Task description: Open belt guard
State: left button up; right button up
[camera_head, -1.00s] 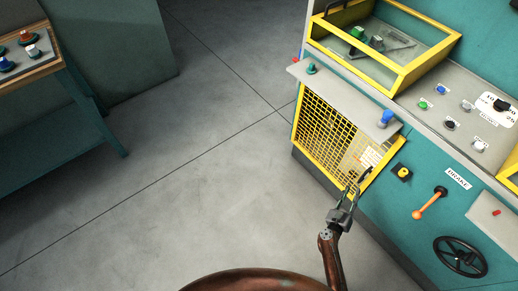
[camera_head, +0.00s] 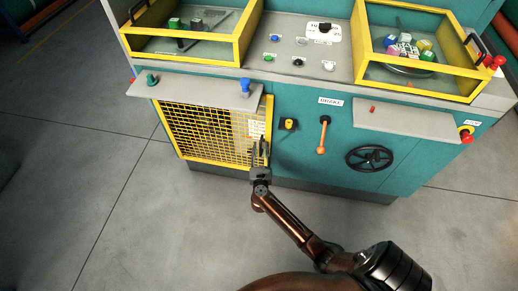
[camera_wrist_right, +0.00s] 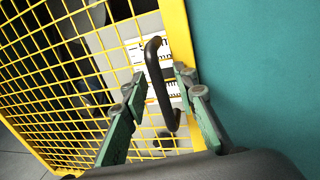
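The belt guard (camera_head: 205,132) is a yellow-framed mesh panel on the left of the teal machine's front, and it looks closed. In the right wrist view its yellow frame (camera_wrist_right: 179,40) stands beside a teal panel. A black bar handle (camera_wrist_right: 154,62) on the guard lies between the two fingers of my right gripper (camera_wrist_right: 160,84). The fingers are apart, with a gap visible between them and the handle. In the head view my right gripper (camera_head: 261,152) is at the guard's lower right corner. My left gripper is not in view.
A grey ledge (camera_head: 190,90) juts out above the guard. Right of it are a yellow-and-black knob (camera_head: 289,124), an orange brake lever (camera_head: 322,137) and a black handwheel (camera_head: 369,158). Yellow-framed boxes (camera_head: 243,40) sit on top. The floor (camera_head: 130,220) in front is clear.

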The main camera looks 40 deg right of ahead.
jog(key=shift+c, duration=0.3)
grip_shut()
dwell(0.4)
